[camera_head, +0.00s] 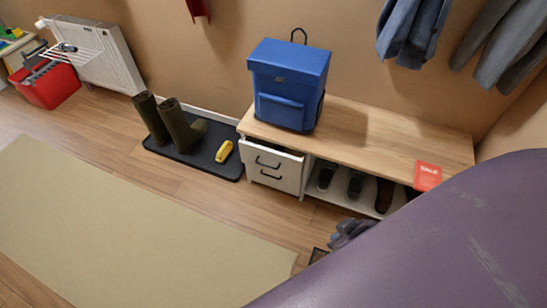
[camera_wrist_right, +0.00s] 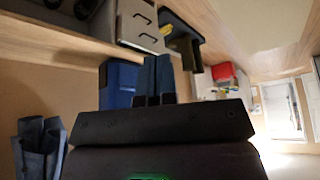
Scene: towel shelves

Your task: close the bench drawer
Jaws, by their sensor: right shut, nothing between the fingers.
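The wooden bench (camera_head: 385,138) stands against the wall, with a white two-drawer unit under its left end. The upper bench drawer (camera_head: 285,165) sticks out a little, with a strip of its inside showing below the bench top. The lower drawer (camera_head: 262,178) looks shut. Both have dark handles. The drawer fronts (camera_wrist_right: 137,28) also show upside down in the right wrist view. My right gripper (camera_head: 350,232) is in front of the shoe shelf, right of the drawers and apart from them. Its fingers (camera_wrist_right: 158,65) are shut and empty. My left gripper is not in view.
A blue backpack (camera_head: 287,85) stands on the bench. A black mat (camera_head: 205,158) with boots and a yellow object lies left of the drawers. Shoes (camera_head: 355,186) fill the open shelf. A red card (camera_head: 428,175) is at the bench's right. Floor before the drawers is clear.

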